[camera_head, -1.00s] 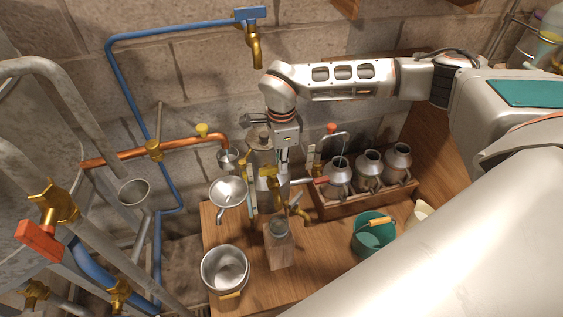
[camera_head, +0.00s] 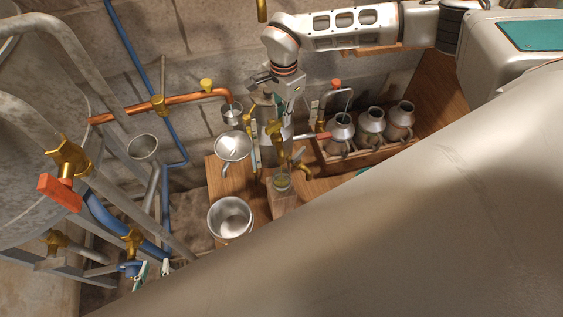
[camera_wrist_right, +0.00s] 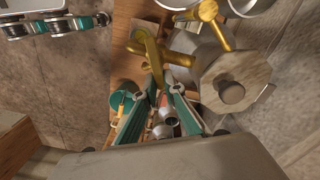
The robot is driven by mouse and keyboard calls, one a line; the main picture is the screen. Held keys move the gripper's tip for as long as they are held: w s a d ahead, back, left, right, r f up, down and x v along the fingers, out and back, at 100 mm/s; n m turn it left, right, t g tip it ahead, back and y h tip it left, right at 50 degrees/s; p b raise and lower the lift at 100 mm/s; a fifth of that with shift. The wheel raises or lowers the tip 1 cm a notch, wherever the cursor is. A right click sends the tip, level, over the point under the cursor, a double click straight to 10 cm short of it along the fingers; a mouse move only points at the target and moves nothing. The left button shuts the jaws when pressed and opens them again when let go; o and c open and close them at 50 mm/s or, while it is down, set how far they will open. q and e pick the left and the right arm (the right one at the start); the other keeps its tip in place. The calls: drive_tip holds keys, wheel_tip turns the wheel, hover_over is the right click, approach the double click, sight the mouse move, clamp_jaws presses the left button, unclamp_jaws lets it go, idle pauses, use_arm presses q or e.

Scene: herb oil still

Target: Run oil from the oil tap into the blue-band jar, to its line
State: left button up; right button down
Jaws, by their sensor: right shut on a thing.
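A small glass jar (camera_head: 282,184) stands on a wooden block (camera_head: 284,202) under the brass oil tap (camera_head: 299,154). Yellow-green shows inside it; its band and line cannot be made out. The tap is on the grey metal vessel (camera_head: 266,106), whose lid (camera_wrist_right: 234,84) shows in the right wrist view. My right gripper (camera_wrist_right: 161,90) is shut on the brass tap handle (camera_wrist_right: 150,48), above the jar. My left gripper (camera_head: 153,274) is low at the left, away from the jar, with its fingertips apart and empty.
Several metal cans (camera_head: 371,124) stand in a wooden rack right of the tap. A funnel (camera_head: 231,147) and a steel pot (camera_head: 230,217) are left of the jar. A copper pipe (camera_head: 180,99) and a red-handled valve (camera_head: 60,190) are further left. My pale arm hides the lower right.

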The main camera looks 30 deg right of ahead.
drive_tip(key=shift+w+n+p, duration=0.25)
drive_tip(key=shift+n+p, duration=0.1)
drive_tip(key=shift+n, duration=0.75)
drive_tip(key=shift+a, duration=0.1)
drive_tip(key=shift+w+a+n, duration=0.1)
drive_tip(key=shift+w+n, duration=0.05)
drive_tip(key=shift+n, duration=0.75)
idle(5.9)
